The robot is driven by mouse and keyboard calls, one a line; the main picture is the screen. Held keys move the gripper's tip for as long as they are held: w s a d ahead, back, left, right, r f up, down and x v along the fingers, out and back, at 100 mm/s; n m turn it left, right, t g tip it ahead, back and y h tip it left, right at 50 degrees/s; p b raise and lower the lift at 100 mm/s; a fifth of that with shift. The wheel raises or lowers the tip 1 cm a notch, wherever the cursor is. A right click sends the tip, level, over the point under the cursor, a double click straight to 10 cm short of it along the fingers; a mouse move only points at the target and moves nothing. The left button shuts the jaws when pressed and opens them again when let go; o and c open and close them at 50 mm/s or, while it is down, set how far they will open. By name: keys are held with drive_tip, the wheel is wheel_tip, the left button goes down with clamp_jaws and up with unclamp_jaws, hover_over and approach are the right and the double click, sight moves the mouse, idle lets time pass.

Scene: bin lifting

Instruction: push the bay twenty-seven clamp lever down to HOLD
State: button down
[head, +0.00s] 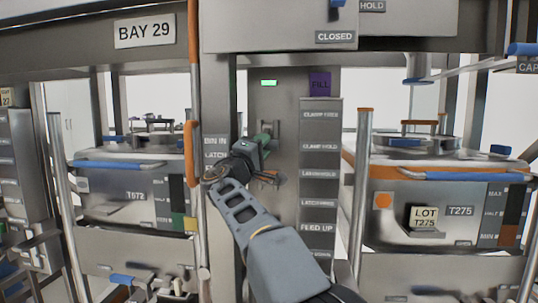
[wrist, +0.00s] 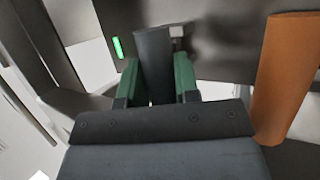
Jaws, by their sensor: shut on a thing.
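My gripper (head: 265,138) reaches the grey post in the middle of the head view, beside a label strip (head: 320,172) that reads CLAMP FREE, with CLAMP HOLD lower down. In the wrist view, the green fingers of my gripper (wrist: 157,72) stand on both sides of a dark grey bar (wrist: 153,48) and are shut on it. It looks like a lever, but I cannot read its bay number. In the head view the gripper hides most of it. A green light (head: 269,83) is lit above; it also shows in the wrist view (wrist: 117,47).
An orange upright bar (head: 190,150) stands left of my gripper; an orange post (wrist: 287,75) is close on the right in the wrist view. Bins T572 (head: 132,194) and T275 (head: 460,190) flank the post. A BAY 29 sign (head: 145,31) hangs upper left.

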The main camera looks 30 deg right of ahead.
drive_tip(key=shift+w+d+f+b, duration=0.2)
drive_tip(key=shift+f+b, duration=0.15)
drive_tip(key=shift+f, duration=0.2)
drive_tip(key=c, duration=0.8)
unclamp_jaws()
drive_tip(key=shift+a, duration=0.1)
drive_tip(key=b+v, duration=0.1)
drive_tip(key=v, duration=1.2)
drive_tip(key=shift+s+a+f, duration=0.1)
drive_tip(key=shift+a+f, duration=0.05)
drive_tip(key=shift+a, duration=0.15)
